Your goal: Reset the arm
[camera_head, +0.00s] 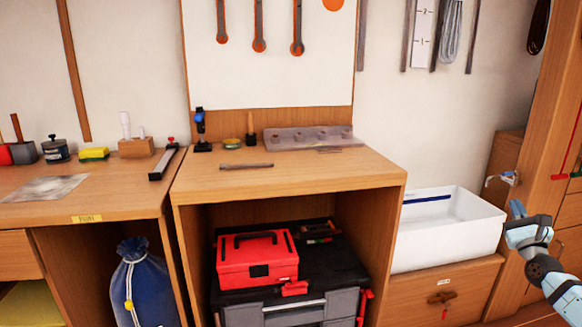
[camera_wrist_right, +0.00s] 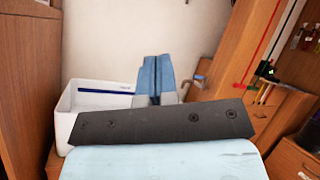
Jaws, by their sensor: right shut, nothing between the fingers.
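My right arm comes in from the lower right of the head view. My left arm and gripper are not in view.
A wooden workbench (camera_head: 290,175) stands in the middle, with a grey holed block (camera_head: 308,138) on top. A red toolbox (camera_head: 258,260) sits in its open bay. A tall wooden cabinet (camera_head: 553,100) stands close on the right. Much of the bench top is clear.

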